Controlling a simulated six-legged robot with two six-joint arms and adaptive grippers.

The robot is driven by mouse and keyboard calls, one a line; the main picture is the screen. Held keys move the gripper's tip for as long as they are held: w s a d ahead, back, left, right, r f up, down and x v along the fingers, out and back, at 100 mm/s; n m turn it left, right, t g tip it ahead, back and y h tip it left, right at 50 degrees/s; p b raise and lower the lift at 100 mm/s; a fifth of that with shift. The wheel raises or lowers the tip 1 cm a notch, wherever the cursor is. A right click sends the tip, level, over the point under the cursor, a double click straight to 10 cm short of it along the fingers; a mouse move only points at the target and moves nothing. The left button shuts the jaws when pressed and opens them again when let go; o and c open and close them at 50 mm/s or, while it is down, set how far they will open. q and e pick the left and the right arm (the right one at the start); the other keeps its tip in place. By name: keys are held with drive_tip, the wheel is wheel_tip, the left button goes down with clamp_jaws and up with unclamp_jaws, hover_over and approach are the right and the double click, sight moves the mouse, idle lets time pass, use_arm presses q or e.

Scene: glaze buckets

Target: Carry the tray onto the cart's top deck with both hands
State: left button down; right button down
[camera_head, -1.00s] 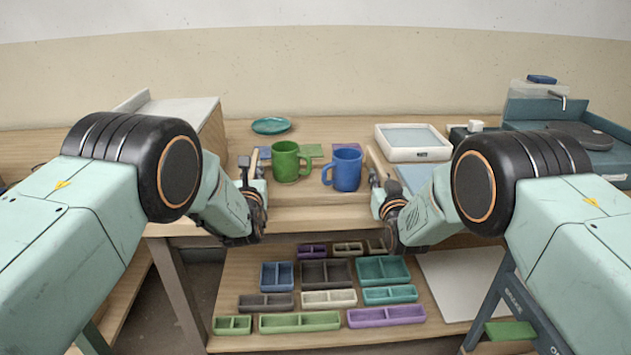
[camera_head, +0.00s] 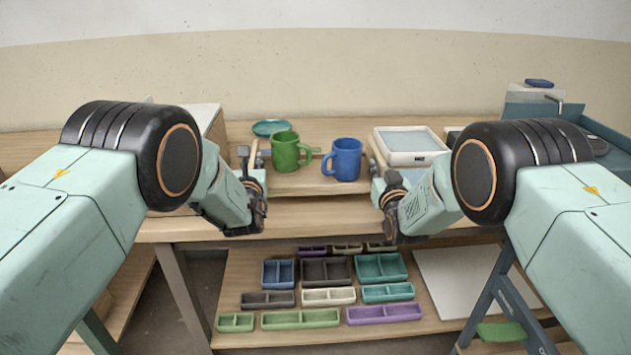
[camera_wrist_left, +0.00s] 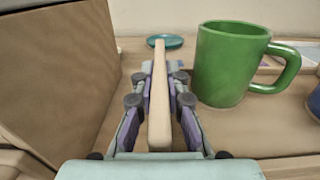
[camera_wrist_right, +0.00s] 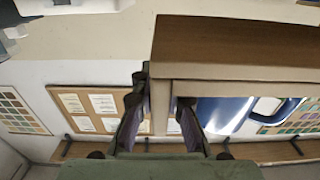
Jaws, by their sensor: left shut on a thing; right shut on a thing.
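The wooden tray (camera_head: 300,180) is at the middle of the workbench and carries a green mug (camera_head: 285,150) and a blue mug (camera_head: 347,160), both upright. My left gripper (camera_head: 252,163) is shut on the tray's left side; in the left wrist view its fingers (camera_wrist_left: 160,100) straddle the tray's pale rim (camera_wrist_left: 160,70). My right gripper (camera_head: 378,168) is shut on the tray's right side; its fingers (camera_wrist_right: 160,110) clasp the wood in the right wrist view. I cannot tell whether the tray is clear of the bench. I cannot make out the cart.
A teal saucer (camera_head: 270,127) lies behind the tray. Several coloured divided trays (camera_head: 325,270) fill the lower shelf. A blue step stool (camera_head: 505,290) stands at right.

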use_arm(q)
drive_tip(key=shift+s+r, duration=0.1)
drive_tip(key=shift+r, duration=0.1)
use_arm(e)
drive_tip(key=shift+s+r, duration=0.1)
drive_tip(key=shift+r, duration=0.15)
idle(0.5)
